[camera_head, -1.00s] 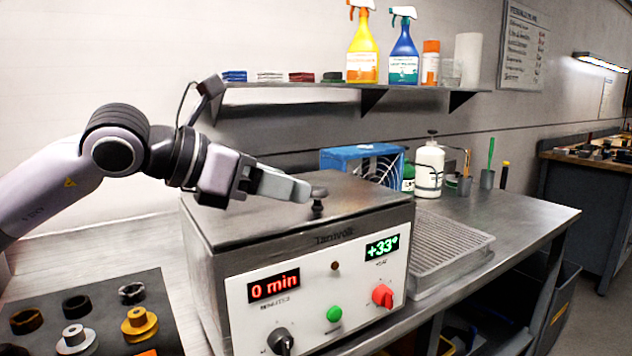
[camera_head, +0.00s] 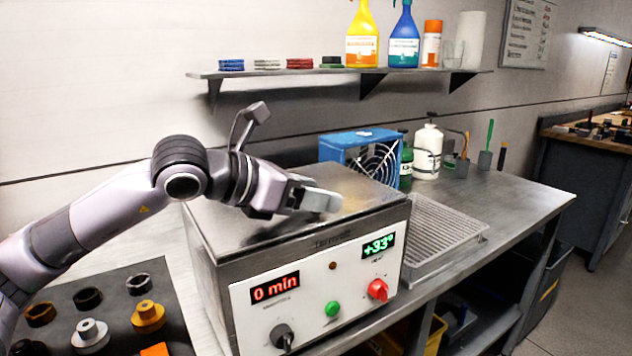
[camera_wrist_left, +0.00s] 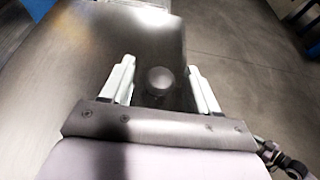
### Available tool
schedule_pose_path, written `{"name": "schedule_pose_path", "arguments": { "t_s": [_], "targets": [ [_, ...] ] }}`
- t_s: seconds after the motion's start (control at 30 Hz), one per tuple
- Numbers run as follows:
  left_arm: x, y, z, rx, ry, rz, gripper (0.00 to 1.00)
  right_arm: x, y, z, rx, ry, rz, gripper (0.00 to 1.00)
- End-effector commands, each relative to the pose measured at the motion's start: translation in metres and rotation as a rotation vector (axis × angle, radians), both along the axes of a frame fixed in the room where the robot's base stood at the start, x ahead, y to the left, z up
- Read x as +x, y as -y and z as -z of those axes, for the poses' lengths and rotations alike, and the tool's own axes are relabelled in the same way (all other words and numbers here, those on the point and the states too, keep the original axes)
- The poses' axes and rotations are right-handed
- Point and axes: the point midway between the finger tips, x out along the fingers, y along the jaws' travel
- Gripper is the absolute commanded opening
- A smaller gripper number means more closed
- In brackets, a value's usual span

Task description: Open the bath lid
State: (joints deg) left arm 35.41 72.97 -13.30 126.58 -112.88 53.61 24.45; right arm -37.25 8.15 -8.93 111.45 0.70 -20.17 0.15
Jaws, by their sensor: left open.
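The bath is a steel box with a white front panel (camera_head: 320,295), and its flat steel lid (camera_head: 350,188) lies shut on top. My left gripper (camera_head: 325,201) is over the front part of the lid and hides the lid knob in the head view. In the left wrist view the round knob (camera_wrist_left: 160,78) lies between the two open fingers of my left gripper (camera_wrist_left: 160,85), with a gap on each side. I cannot tell whether the fingers are low enough to be level with it. My right gripper is not in view.
A blue fan unit (camera_head: 345,148) stands behind the bath, beside a white bottle (camera_head: 427,152). A wire drain tray (camera_head: 440,235) lies to the right. A mat with several ring parts (camera_head: 110,275) is at the left. A shelf (camera_head: 290,72) hangs above.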

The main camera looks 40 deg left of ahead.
Motion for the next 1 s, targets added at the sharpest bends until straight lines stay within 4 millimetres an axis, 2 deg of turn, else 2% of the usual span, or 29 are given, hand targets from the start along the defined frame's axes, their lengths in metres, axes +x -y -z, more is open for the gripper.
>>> {"name": "schedule_pose_path", "arguments": {
  "t_s": [0.47, 0.6, 0.63, 0.67, 1.0],
  "targets": [
    [0.0072, 0.0037, 0.0038, 0.002, 0.000, 0.001, 0.60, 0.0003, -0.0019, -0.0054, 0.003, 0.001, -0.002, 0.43],
    [0.0071, 0.0037, 0.0036, 0.002, 0.000, 0.001, 0.15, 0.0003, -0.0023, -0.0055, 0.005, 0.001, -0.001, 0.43],
    [0.0071, 0.0037, 0.0036, 0.002, 0.000, 0.001, 0.05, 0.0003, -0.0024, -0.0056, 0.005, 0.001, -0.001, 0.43],
    [0.0071, 0.0037, 0.0036, 0.002, 0.000, 0.001, 0.00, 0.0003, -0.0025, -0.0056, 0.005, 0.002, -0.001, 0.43],
    [0.0025, 0.0021, -0.0038, -0.034, -0.014, 0.001, 0.00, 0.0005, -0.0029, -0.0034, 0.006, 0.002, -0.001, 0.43]
  ]
}}
